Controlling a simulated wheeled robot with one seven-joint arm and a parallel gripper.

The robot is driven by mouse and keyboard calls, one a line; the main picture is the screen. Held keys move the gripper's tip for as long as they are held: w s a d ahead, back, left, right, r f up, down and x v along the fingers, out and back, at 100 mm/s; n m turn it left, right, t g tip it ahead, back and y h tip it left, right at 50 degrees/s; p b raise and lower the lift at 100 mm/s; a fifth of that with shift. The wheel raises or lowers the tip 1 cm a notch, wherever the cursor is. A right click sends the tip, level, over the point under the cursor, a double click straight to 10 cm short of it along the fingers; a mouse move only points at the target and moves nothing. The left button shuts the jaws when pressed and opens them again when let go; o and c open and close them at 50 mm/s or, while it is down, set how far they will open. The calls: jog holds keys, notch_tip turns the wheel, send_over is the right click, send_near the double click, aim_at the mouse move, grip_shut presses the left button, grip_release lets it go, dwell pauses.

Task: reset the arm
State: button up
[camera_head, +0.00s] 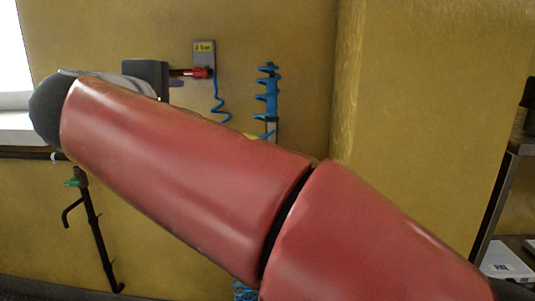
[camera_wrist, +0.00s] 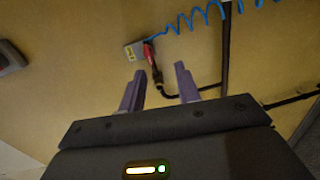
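My gripper (camera_wrist: 161,85) shows in the wrist view with its two purple-grey fingers apart and nothing between them. In the head view my red arm stretches from the lower right to the upper left and hides much of the wall. A small purple part of the gripper (camera_head: 176,84) shows past the arm there. Beyond the fingers in the wrist view is a wall fitting with a red handle (camera_wrist: 149,54). I cannot tell from these frames how far the fingers are from it.
A blue coiled hose (camera_head: 268,92) hangs on the yellow wall (camera_head: 120,35). A black pipe with a green valve (camera_head: 77,179) stands at the lower left. A shelf rack (camera_head: 500,200) is at the right edge. A yellow pillar (camera_head: 420,110) juts out beside the arm.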

jog(key=s+d+f+m+g+h+p, duration=0.1)
jog(key=s+d+f+m+g, duration=0.15)
jog(key=d+f, duration=0.65)
jog(key=s+d+f+m+g+h+p, duration=0.1)
jog(key=d+f+m+g, duration=0.35)
jog(key=d, duration=0.85)
jog(key=s+d+f+m+g+y, duration=0.1)
jog(key=s+d+f+m, duration=0.2)
jog(key=s+f, duration=0.2)
jog(key=s+d+f+m+g+y, duration=0.1)
jog(key=s+d+f+m, duration=0.2)
jog(key=s+f, duration=0.2)
jog(key=s+d+f+m+g+y+p, duration=0.1)
jog(key=s+d+f+m+g+y, duration=0.1)
jog(key=s+f, duration=0.4)
notch_tip(320, 180, down, 3)
jog(key=shift+d+r+m, duration=0.2)
jog(key=shift+d+m, duration=0.4)
jog(key=shift+d, duration=0.05)
